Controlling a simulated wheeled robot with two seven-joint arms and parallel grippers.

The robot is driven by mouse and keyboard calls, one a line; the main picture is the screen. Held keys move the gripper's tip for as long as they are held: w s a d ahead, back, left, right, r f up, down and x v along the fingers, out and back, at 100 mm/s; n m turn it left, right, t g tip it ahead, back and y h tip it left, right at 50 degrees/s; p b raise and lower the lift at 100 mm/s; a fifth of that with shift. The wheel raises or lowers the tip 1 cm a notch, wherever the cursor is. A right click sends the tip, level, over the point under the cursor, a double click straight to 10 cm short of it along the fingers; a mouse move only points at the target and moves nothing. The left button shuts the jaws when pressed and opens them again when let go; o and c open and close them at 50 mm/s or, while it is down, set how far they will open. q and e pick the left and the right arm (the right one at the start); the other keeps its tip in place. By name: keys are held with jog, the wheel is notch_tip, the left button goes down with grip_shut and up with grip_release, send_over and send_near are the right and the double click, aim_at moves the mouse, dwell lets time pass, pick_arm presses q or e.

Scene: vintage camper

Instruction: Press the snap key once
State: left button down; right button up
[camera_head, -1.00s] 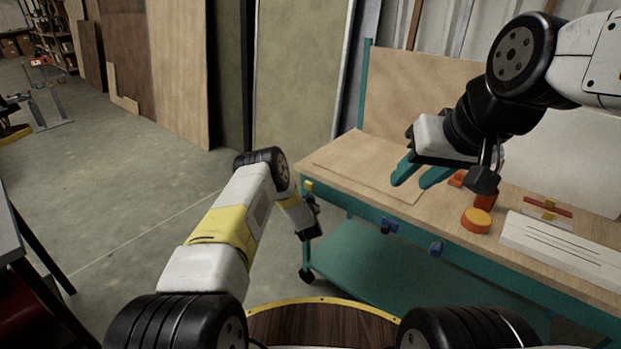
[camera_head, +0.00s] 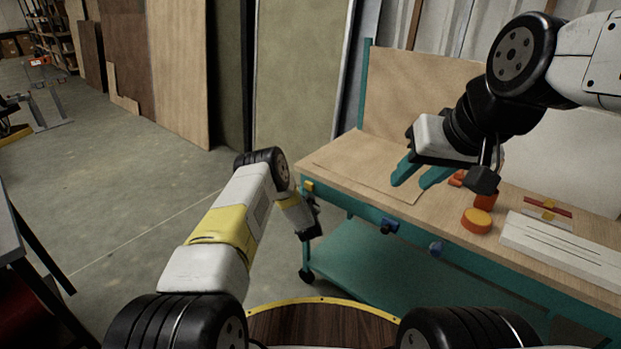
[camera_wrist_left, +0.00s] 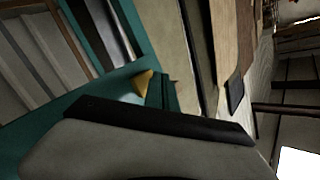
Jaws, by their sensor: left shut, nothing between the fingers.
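No part in view is clearly marked as the snap key, so I cannot tell which one it is. A round orange piece with a yellow top (camera_head: 476,221) sits on the wooden workbench (camera_head: 345,160). My left gripper (camera_head: 309,229) is shut and empty, low by the bench's left front corner, below the yellow block. My right gripper (camera_head: 411,184) is open, its teal fingers apart and empty above the bench top.
A white slotted block (camera_head: 565,248) lies on the bench at right, with a red strip and yellow piece (camera_head: 548,207) behind it. An orange cup-like piece (camera_head: 486,199) is partly hidden by my right arm. A teal lower shelf (camera_head: 375,262) is under the bench.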

pick_arm(q)
jog(key=shift+w+d, duration=0.1)
jog(key=shift+w, duration=0.05)
dwell(0.6)
jog(key=shift+w+d, duration=0.2)
jog(key=shift+w+d, duration=0.3)
jog(key=shift+w, duration=0.15)
dwell(1.0)
jog(key=shift+s+a, duration=0.55)
jog(key=shift+s, duration=0.25)
jog(key=shift+s+a, duration=0.75)
jog(key=shift+s, duration=0.25)
jog(key=shift+s+a, duration=0.75)
jog(key=shift+s, duration=0.25)
